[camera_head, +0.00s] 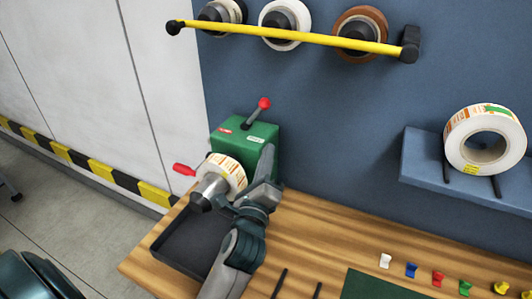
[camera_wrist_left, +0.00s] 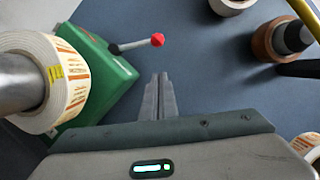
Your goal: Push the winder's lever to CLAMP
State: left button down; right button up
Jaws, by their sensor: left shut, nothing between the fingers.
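The green winder (camera_head: 262,133) stands at the back of the wooden bench. Its lever (camera_head: 257,110), a dark shaft with a red knob, rises from the top and leans to the right. A red label sits at the top's left and a pale label at its right; I cannot read them. In the left wrist view the lever's red knob (camera_wrist_left: 157,40) is above and slightly left of the fingertips. My left gripper (camera_head: 267,150) is shut and empty, at the winder's right front side, below the knob and apart from it. My right gripper is not in view.
A label roll (camera_head: 229,170) is on the winder's spindle, with a red handle (camera_head: 183,169) to its left. A dark tray (camera_head: 185,247) lies below. A yellow bar (camera_head: 290,35) crosses wall-hung rolls above. A shelf (camera_head: 425,170) holds another roll at right.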

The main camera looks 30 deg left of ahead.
aim_at(256, 115)
pick_arm(q)
jog(key=w+a+r+p, duration=0.3)
jog(key=w+a+p, duration=0.2)
jog(key=w, duration=0.4)
jog(key=shift+r, duration=0.35)
jog(key=shift+w+a, duration=0.1)
jog(key=shift+w, duration=0.1)
